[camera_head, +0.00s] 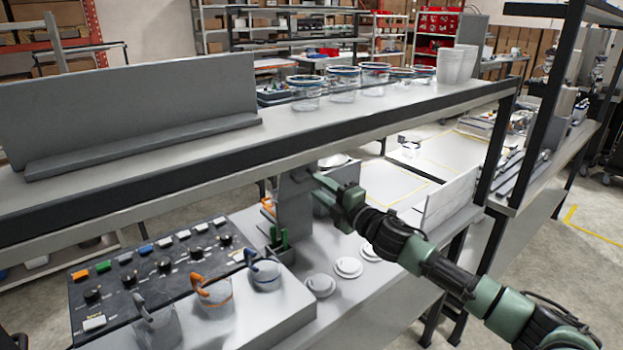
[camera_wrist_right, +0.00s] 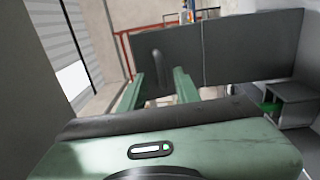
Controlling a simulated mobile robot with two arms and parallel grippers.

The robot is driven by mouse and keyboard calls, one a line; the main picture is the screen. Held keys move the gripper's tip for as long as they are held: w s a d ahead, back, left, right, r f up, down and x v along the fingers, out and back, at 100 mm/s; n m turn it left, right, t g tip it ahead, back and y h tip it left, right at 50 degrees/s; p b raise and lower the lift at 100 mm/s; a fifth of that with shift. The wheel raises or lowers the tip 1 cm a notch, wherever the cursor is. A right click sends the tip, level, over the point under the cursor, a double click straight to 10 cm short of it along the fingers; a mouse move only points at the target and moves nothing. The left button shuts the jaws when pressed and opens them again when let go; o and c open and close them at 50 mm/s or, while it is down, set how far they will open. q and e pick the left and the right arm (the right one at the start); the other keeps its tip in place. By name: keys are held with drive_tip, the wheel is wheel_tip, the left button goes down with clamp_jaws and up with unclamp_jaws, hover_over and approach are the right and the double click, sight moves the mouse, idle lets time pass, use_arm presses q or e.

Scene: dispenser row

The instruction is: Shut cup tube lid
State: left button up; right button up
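My right arm reaches in from the lower right in the head view. Its gripper end (camera_head: 316,181) is just under the shelf edge, beside a grey upright housing (camera_head: 292,207); its fingertips are not clear there. In the right wrist view the two green fingers (camera_wrist_right: 159,76) are apart. A dark grey, round-topped upright piece (camera_wrist_right: 158,62) shows in the gap between them, in front of a wide grey panel (camera_wrist_right: 245,50). I cannot tell whether the fingers touch it. I cannot single out the cup tube lid with certainty. My left gripper is not in view.
A long shelf (camera_head: 150,160) runs above the counter, carrying glass bowls (camera_head: 342,85) and stacked white cups (camera_head: 455,65). Below are a button panel (camera_head: 165,262), containers with orange and blue levers (camera_head: 215,298), and white discs (camera_head: 348,267). A shelf post (camera_head: 497,140) stands right.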

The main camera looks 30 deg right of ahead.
sight(302, 183)
drive_tip(key=w, duration=0.2)
drive_tip(key=shift+w+a+p, duration=0.1)
drive_tip(key=shift+w+p, duration=0.2)
drive_tip(key=shift+w, duration=0.05)
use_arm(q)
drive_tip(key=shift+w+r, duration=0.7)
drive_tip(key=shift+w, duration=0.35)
use_arm(e)
drive_tip(key=shift+w+a, duration=0.1)
drive_tip(key=shift+w, duration=0.45)
clamp_jaws()
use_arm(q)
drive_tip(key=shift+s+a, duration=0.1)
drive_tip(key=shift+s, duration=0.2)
